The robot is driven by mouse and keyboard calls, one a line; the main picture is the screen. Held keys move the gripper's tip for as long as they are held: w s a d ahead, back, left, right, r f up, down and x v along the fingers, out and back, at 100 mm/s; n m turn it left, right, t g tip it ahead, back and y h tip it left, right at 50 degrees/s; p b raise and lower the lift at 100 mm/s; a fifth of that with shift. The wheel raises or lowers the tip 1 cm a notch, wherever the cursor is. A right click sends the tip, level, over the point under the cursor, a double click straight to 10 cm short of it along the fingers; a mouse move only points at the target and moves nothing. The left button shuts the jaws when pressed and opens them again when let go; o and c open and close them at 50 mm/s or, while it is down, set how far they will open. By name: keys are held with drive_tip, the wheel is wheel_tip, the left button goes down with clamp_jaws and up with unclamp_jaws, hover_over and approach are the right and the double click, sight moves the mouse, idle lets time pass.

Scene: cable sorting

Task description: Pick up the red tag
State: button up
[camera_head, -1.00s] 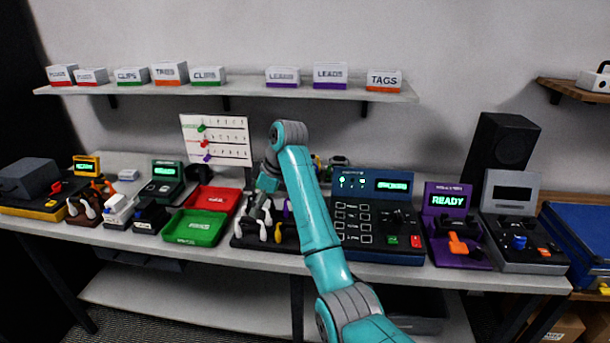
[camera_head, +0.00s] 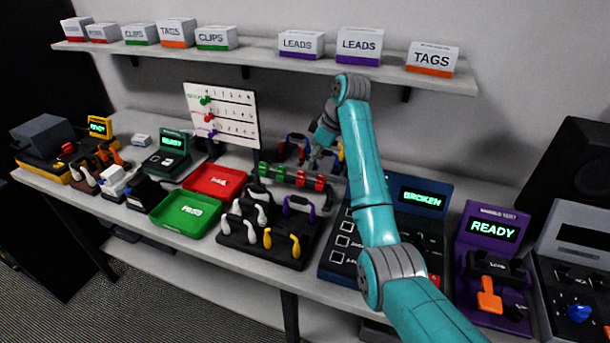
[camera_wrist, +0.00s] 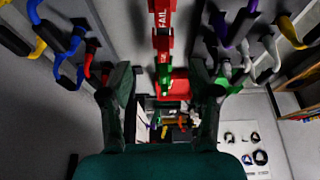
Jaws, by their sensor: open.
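Red and green tags stand in a row behind the cable holder in the head view; one red tag (camera_head: 301,178) shows near the row's middle. In the wrist view a red tag (camera_wrist: 162,18) marked FAIL is at the top centre, with a green tag (camera_wrist: 165,75) below it in the picture. My gripper (camera_head: 313,160) is above and just behind the tag row. In the wrist view its two dark fingers (camera_wrist: 163,90) are spread apart, with the tag row running between them. No tag is visibly held.
The black holder (camera_head: 240,238) carries several cables in front of the tags. More looped cables flank the row in the wrist view. A red tray (camera_head: 215,181) and green tray (camera_head: 168,221) are left. A blue tester (camera_head: 345,262) reading BROKEN is right.

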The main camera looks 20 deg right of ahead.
sight(303, 172)
drive_tip(key=x, duration=0.2)
drive_tip(key=shift+w+f, duration=0.1)
drive_tip(key=shift+f, duration=0.15)
drive_tip(key=shift+a+x, duration=0.2)
drive_tip(key=shift+x, duration=1.15)
drive_tip(key=shift+a+x, duration=0.2)
drive_tip(key=shift+x, duration=1.1)
drive_tip(key=shift+r, duration=0.15)
drive_tip(key=c, duration=0.9)
